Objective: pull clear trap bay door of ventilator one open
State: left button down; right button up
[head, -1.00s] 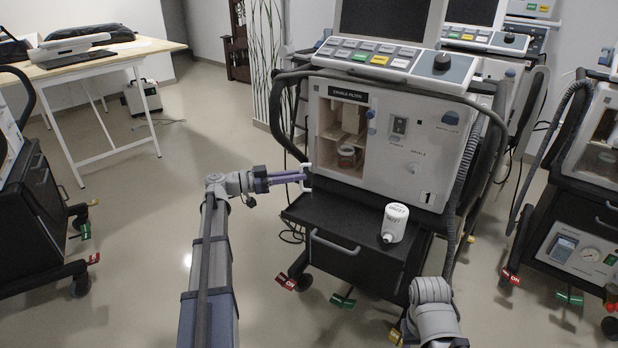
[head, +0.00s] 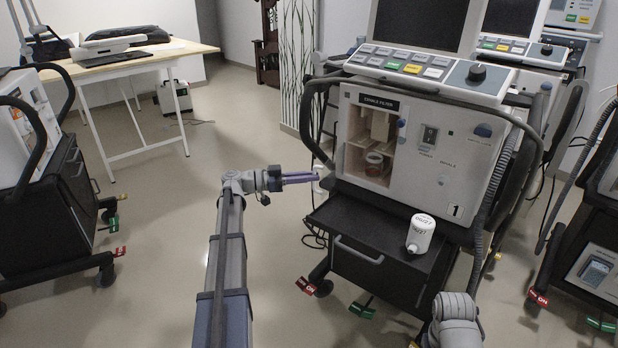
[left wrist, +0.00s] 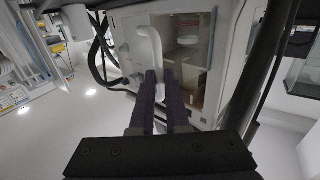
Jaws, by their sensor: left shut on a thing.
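Ventilator one (head: 450,150) is a white-fronted machine on a black cart, marked 1. Its trap bay (head: 377,140) shows at the left of its front, with a pale cup-shaped part (head: 374,160) inside. My left gripper (head: 316,178) is shut on the white door handle (left wrist: 150,50), left of the bay and apart from the front. The clear door panel is hard to make out; the handle's place suggests it is swung out to the left. In the left wrist view the purple fingers (left wrist: 160,78) close on the handle's lower end. My right gripper is out of view.
Another ventilator cart (head: 50,180) stands at left, and another (head: 598,265) at right. A wooden-topped table (head: 130,62) is at back left.

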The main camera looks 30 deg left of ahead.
pick_arm(q)
jog(key=shift+w, duration=0.15)
jog(key=c, duration=0.9)
grip_release()
jog(key=shift+v, duration=3.95)
